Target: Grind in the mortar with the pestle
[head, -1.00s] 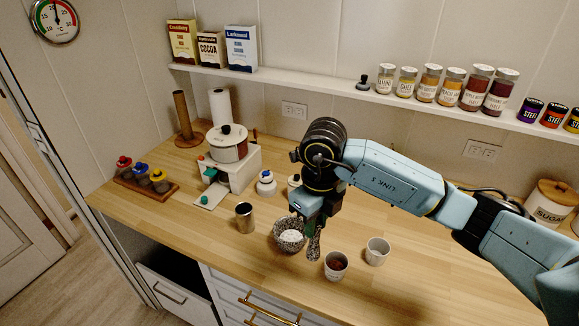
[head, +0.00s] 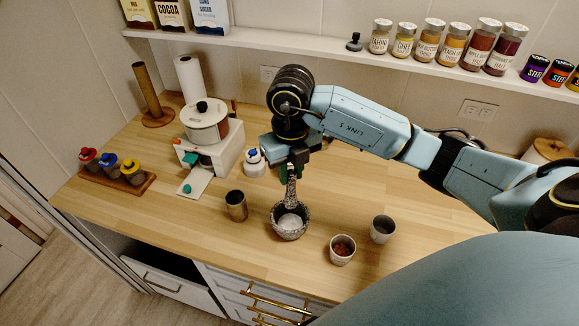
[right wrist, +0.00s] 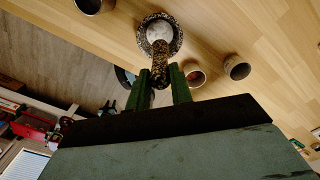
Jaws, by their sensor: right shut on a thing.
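The mortar (head: 289,235) is a dark speckled stone bowl on the wooden counter, with white stuff inside. It also shows at the top of the right wrist view (right wrist: 176,42). My right gripper (head: 291,172) is above the mortar's back side, its green fingers shut on the speckled pestle (head: 291,191). The pestle points down, with its lower end at the mortar's opening; I cannot tell whether it touches the contents. In the right wrist view the pestle (right wrist: 159,66) sticks out between the fingers (right wrist: 161,84) toward the bowl. My left gripper is not in view.
A metal cup (head: 236,206) stands left of the mortar. A white jar (head: 253,164) and a white stand with a pot (head: 205,125) are behind left. The front counter edge is near.

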